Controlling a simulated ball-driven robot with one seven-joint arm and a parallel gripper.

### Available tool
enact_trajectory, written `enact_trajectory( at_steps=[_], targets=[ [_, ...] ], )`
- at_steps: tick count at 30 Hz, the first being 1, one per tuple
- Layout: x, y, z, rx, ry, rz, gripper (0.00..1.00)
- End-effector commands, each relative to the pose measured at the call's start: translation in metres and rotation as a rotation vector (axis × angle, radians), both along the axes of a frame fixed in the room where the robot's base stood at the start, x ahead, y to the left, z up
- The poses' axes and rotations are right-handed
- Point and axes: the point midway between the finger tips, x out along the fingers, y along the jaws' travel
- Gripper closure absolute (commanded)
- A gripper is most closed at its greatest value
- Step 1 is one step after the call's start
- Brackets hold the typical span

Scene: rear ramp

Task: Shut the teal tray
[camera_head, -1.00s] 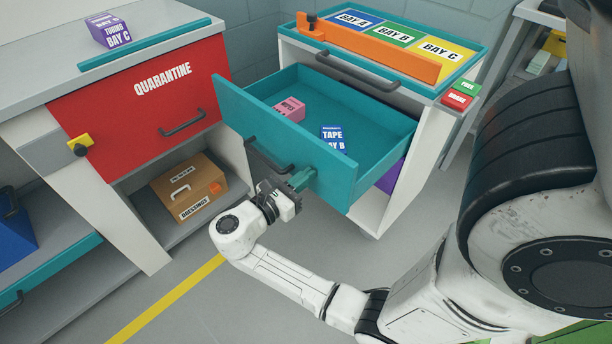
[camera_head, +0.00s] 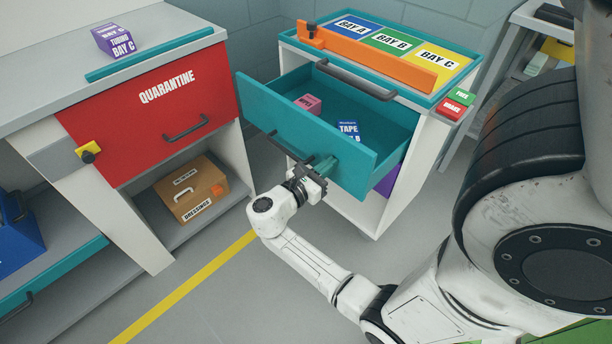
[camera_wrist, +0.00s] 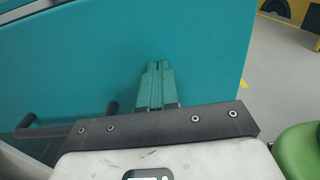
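The teal tray (camera_head: 290,131) is a drawer pulled part way out of the white cart, with a dark bar handle on its front. It holds a pink box (camera_head: 309,104) and a blue box (camera_head: 347,131) labelled TAPE. My gripper (camera_head: 325,166) is at the tray's front panel, right of the handle. In the wrist view, the gripper's two green fingers (camera_wrist: 155,88) lie side by side, shut and empty, pointing at the teal front panel (camera_wrist: 90,60). They appear to touch it, though the exact contact is hard to see. The handle (camera_wrist: 62,131) is left of the fingers.
The cart top (camera_head: 474,65) has BAY A, BAY B and BAY C areas behind an orange bar (camera_head: 372,56). A red QUARANTINE drawer (camera_head: 150,115) is shut in the left cabinet. A brown case (camera_head: 187,190) sits on the shelf below. The floor in front is clear.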

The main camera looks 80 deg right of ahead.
Motion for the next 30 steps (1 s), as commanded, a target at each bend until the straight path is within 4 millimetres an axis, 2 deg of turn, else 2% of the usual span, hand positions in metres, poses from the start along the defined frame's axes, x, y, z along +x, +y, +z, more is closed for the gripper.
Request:
enact_trajectory(
  at_steps=[1, 9, 18, 24, 30],
  targets=[
    [-0.009, -0.012, 0.005, 0.002, 0.003, -0.008, 1.00],
    [-0.049, -0.077, 0.000, -0.001, -0.002, -0.009, 1.00],
    [-0.086, -0.137, -0.002, -0.002, -0.002, -0.008, 1.00],
    [-0.100, -0.162, -0.002, -0.001, -0.001, -0.004, 1.00],
    [-0.107, -0.174, -0.001, -0.001, 0.000, -0.002, 1.00]
  ],
)
